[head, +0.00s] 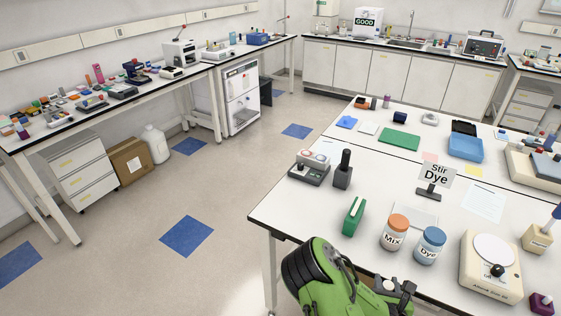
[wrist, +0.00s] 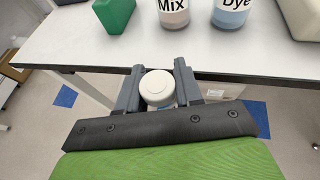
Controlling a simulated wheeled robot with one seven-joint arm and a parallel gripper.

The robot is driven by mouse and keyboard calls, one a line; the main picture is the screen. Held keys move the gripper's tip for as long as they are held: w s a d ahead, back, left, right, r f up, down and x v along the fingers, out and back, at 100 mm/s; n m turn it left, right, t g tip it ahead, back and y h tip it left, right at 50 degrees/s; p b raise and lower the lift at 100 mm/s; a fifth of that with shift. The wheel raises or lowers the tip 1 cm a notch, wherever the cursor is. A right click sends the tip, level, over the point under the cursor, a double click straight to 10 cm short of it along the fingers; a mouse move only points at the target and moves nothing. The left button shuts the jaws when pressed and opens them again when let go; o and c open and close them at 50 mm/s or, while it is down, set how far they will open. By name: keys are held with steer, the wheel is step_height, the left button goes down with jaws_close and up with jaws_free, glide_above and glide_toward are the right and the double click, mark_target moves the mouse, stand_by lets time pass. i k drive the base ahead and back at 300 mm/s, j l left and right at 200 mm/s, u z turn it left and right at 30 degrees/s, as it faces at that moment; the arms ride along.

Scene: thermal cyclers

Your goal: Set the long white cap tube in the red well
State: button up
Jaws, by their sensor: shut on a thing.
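My gripper (wrist: 158,92) is shut on a tube with a round white cap (wrist: 157,86). In the head view my gripper (head: 397,288) is at the bottom, at the near edge of the white table (head: 315,205), with the white cap (head: 388,284) just showing between the fingers. In the wrist view the tube is in front of the table edge (wrist: 90,55). I cannot make out a red well in either view.
Near the edge stand a green block (head: 354,216), a Mix jar (head: 395,233), a Dye jar (head: 430,246) and a stirrer (head: 490,270). A small device (head: 309,168) stands at the table's left. A cluttered bench (head: 200,70) lies far left, with open floor (head: 130,235) between.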

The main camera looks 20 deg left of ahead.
mark_target(306, 161)
steer(key=j+u, duration=0.25)
steer(key=u, duration=0.15)
steer(key=i+j+u, duration=0.15)
steer(key=u, duration=0.3)
steer(key=i+j+u, duration=0.15)
steer(key=j+u, duration=0.25)
steer(key=i+j+u, duration=0.1)
steer(key=u, duration=0.3)
steer(key=i+j+u, duration=0.2)
steer(key=i+u, duration=0.6)
steer(key=i+z, duration=0.4)
steer(key=i, duration=0.15)
steer(key=i+j+z, duration=0.15)
steer(key=i+z, duration=0.25)
steer(key=i+j+z, duration=0.4)
steer(key=i, duration=0.2)
steer(key=i+l+z, duration=0.25)
steer(key=z, duration=0.15)
steer(key=i+l+z, duration=0.1)
steer(key=i+z, duration=0.7)
steer(key=i+j+z, duration=0.1)
steer(key=i+z, duration=0.55)
steer(key=i, duration=0.15)
steer(key=i+j+z, duration=0.1)
steer(key=i+z, duration=0.2)
steer(key=i, duration=0.2)
steer(key=i+j+z, duration=0.3)
steer(key=i, duration=0.15)
steer(key=i+j+z, duration=0.35)
steer(key=i+l, duration=0.1)
